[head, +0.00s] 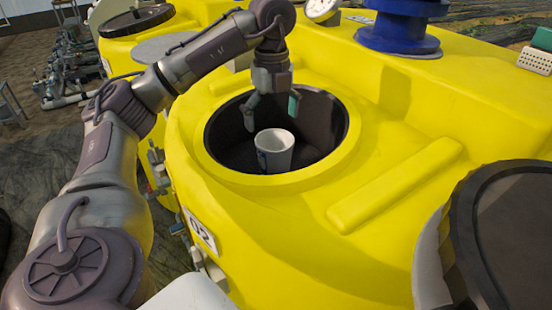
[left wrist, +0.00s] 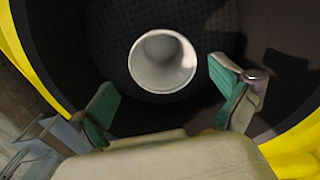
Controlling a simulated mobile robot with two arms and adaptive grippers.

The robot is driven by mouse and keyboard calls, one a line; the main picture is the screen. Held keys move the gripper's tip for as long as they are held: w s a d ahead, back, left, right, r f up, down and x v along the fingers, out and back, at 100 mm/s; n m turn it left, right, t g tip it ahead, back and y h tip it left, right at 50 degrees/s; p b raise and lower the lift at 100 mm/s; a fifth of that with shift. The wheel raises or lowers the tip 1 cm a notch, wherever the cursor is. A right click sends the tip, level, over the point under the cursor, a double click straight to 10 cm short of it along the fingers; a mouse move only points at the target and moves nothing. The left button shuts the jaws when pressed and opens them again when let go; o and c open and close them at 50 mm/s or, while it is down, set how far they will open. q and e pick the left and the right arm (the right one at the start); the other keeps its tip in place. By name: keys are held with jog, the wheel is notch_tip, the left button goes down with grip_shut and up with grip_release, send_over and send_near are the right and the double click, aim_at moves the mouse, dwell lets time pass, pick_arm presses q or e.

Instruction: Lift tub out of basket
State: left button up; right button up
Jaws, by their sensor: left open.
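A white tub (head: 274,150) with a dark mark on its side stands upright inside the round black basket (head: 325,128) set in the opening of the yellow tank. My left gripper (head: 272,112) is open and empty above the basket opening, pointing down, a little above and behind the tub in the head view. In the left wrist view the tub (left wrist: 163,62) shows its open round mouth, ahead of and apart from the two green-padded fingers (left wrist: 168,112). The tub's inside looks empty. My right gripper does not show.
The yellow tank (head: 400,160) has a raised rim around the opening and a raised bar to the right. A blue flanged fitting (head: 398,35) and a round gauge (head: 321,9) stand behind. A dark round lid (head: 510,235) lies at the right.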

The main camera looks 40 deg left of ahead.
aim_at(275, 149)
pick_arm(q)
notch_tip(275, 149, down, 3)
jog(key=shift+w, duration=0.1)
jog(key=f, duration=0.1)
jog(key=f+p, duration=0.1)
jog(key=f, duration=0.1)
jog(key=shift+s+d+f, duration=0.2)
jog(key=shift+d+f, duration=0.15)
jog(key=shift+f, duration=0.05)
jog(key=shift+w+f, duration=0.1)
jog(key=shift+f, duration=0.6)
jog(key=shift+r, duration=0.1)
jog(key=c, duration=0.9)
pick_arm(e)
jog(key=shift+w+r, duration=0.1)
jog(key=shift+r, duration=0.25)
